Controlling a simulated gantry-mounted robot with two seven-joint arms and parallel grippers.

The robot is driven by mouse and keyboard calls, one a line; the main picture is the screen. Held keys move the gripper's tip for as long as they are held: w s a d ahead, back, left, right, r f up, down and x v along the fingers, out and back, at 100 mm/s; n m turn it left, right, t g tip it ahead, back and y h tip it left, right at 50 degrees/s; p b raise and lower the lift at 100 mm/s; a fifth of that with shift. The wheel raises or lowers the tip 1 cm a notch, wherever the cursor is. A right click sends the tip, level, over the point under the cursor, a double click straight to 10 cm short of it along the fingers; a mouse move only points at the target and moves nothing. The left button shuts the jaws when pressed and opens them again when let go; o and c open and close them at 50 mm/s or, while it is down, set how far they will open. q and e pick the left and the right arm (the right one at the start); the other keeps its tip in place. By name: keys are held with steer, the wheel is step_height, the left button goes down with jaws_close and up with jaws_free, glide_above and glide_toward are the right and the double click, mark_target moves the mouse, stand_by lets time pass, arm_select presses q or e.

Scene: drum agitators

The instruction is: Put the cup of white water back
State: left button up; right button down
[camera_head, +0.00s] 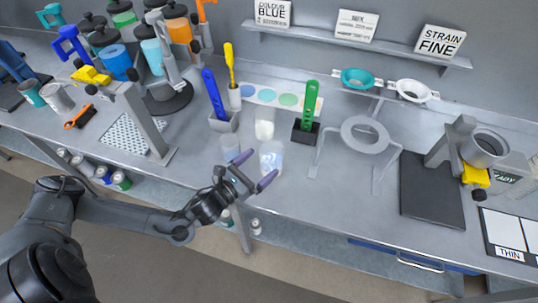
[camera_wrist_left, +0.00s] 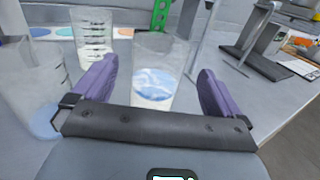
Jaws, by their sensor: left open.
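A clear cup with white and pale blue liquid (camera_head: 271,158) stands upright on the grey bench in the head view. It also shows in the left wrist view (camera_wrist_left: 154,88), beyond and between my fingertips. My left gripper (camera_head: 255,170) is open, with purple fingers spread on the near side of this cup. The fingers look empty; whether they touch the cup I cannot tell. A second clear cup with some blue (camera_head: 230,148) stands just left, partly behind the left finger in the wrist view. My right gripper is out of view.
A white marked container (camera_head: 264,129) stands behind the cups. A grey holder (camera_head: 223,122) with a blue tool and a black block (camera_head: 305,133) with a green tool flank it. A ring stand (camera_head: 366,137) is to the right. The bench edge is close in front.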

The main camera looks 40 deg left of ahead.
arm_select(q)
steer(key=shift+s+a, duration=0.15)
steer(key=shift+s, duration=2.2)
